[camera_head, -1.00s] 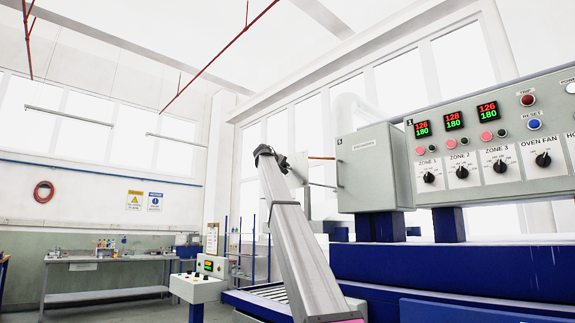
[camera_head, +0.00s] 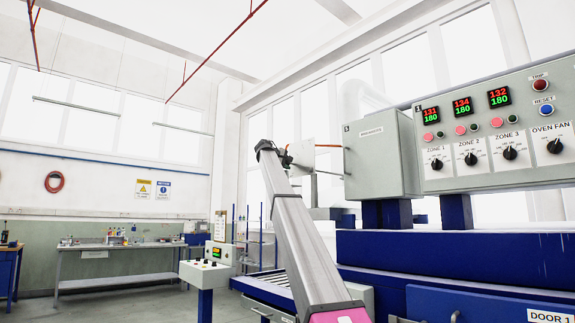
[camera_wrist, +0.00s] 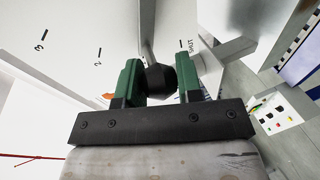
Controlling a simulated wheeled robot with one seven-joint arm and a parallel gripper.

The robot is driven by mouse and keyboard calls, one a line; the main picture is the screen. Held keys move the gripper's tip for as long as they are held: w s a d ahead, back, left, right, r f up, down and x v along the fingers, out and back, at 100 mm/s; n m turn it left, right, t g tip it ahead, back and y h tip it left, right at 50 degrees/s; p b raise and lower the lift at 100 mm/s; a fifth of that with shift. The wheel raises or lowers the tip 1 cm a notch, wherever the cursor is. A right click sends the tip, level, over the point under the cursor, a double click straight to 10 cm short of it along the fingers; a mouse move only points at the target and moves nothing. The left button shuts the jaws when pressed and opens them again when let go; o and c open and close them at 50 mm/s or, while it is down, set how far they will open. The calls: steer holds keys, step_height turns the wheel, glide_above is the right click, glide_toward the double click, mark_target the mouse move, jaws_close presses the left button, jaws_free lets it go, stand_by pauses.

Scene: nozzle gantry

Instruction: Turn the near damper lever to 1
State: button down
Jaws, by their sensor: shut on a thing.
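In the wrist view my gripper (camera_wrist: 160,78) has its two green fingers on either side of a dark round knob (camera_wrist: 160,79), shut on it. I take this knob to be the damper lever's handle. Behind it is a white plate with a mark reading SHUT (camera_wrist: 190,46) on the right and number marks (camera_wrist: 99,52) to the left, the far left one like a 2 or 3. An orange tip shows beside the left finger. The lever's pointing is mostly hidden. In the head view my gripper (camera_head: 281,160) is at a pale plate (camera_head: 304,154), its fingers too small to read.
A grey cabinet (camera_head: 383,156) and a control panel (camera_head: 500,130) with knobs and displays stand right of my arm, above a blue oven body (camera_head: 460,255). A small control box on a post (camera_head: 207,273) and a roller conveyor (camera_head: 268,291) are low left of the arm.

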steer(key=c, duration=0.8)
jaws_free()
steer(key=shift+s+a, duration=0.1)
steer(key=v, duration=1)
steer(key=shift+s+a+r, duration=0.15)
